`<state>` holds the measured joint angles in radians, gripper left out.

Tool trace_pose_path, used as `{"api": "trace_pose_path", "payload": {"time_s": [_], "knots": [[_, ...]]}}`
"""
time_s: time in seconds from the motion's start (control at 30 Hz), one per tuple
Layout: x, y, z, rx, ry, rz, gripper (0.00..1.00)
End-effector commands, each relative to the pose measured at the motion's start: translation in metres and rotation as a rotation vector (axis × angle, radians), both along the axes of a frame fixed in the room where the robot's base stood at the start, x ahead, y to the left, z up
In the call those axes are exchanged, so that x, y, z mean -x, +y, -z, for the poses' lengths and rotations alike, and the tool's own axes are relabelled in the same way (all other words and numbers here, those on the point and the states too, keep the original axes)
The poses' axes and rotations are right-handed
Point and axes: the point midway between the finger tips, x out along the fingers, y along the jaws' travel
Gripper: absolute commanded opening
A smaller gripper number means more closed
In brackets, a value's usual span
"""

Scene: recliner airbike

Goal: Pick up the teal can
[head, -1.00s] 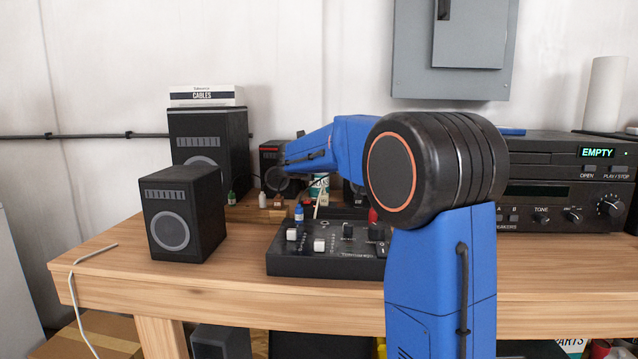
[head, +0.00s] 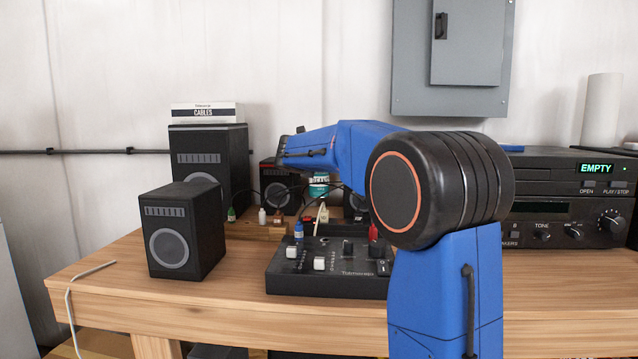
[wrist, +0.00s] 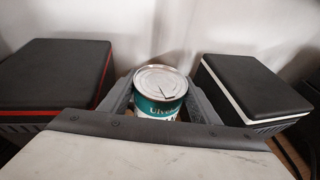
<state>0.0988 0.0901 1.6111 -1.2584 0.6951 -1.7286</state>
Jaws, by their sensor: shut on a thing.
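The teal can (wrist: 160,90) has a silver lid and a teal and white label. It stands between the two fingers of my gripper (wrist: 160,98) in the wrist view, and the fingers are shut on its sides. In the head view part of the teal can (head: 319,182) shows below my blue arm, between two small speakers. My gripper's fingers cannot be made out in the head view, and the lower part of the can is hidden in the wrist view.
Small speakers, one red-trimmed (wrist: 55,72) and one white-trimmed (wrist: 256,88), flank the can closely. A black mixer (head: 330,268) stands in front, with small bottles on a wooden rack behind it. Larger speakers (head: 182,230) stand left and a stereo (head: 570,195) right.

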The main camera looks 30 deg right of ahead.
Motion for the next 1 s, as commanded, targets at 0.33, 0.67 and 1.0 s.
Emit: {"api": "trace_pose_path", "payload": {"time_s": [0.33,0.67,1.0], "knots": [[0.0,0.0,-0.043,0.001,-0.002,0.0,0.19],[0.0,0.0,-0.066,0.0,-0.002,-0.001,0.19],[0.0,0.0,-0.087,0.0,-0.001,0.0,0.19]]}}
